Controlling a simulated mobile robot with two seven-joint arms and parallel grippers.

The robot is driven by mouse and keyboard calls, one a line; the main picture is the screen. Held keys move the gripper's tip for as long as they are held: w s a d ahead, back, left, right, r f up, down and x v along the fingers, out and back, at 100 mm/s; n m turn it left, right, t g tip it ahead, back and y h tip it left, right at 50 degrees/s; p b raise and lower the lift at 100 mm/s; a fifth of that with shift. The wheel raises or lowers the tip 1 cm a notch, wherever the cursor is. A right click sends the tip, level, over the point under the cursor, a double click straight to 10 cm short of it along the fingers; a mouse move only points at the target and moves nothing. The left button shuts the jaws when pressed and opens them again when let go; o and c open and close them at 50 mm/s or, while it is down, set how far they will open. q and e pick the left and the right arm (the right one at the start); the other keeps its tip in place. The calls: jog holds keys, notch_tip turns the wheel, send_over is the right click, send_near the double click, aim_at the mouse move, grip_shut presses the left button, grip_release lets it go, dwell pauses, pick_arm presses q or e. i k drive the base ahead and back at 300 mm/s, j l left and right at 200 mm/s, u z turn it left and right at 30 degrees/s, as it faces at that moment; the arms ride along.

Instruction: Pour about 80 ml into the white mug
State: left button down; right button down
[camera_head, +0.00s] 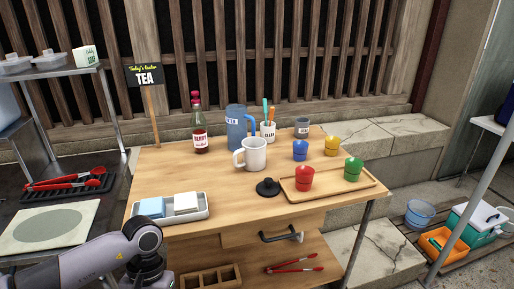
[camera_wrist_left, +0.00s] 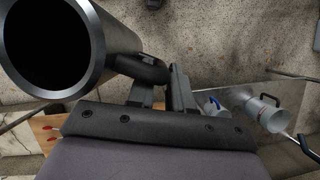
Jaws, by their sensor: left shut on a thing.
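The white mug (camera_head: 254,154) stands upright on the wooden table, its handle toward the left; its contents cannot be made out. My left gripper (camera_wrist_left: 163,85) is shut on the handle of a dark grey, round, wide-mouthed vessel (camera_wrist_left: 96,42) in the left wrist view. The vessel's inside looks black, so I cannot tell how full it is. In the head view my left arm comes in at the lower left, with the gripper and vessel out of frame, apart from the mug. My right gripper is in neither view.
A blue pitcher (camera_head: 236,132) stands close behind the mug, with a red bottle (camera_head: 200,140) to its left and a utensil cup (camera_head: 267,132) to its right. A black lid (camera_head: 267,187) lies in front. The table's left middle is clear.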

aim_at(254, 149)
jog(key=l+u, duration=0.1)
jog(key=l, duration=1.35)
jog(key=k+l+u, duration=0.15)
jog(key=l, duration=1.25)
jog(key=u, duration=0.05)
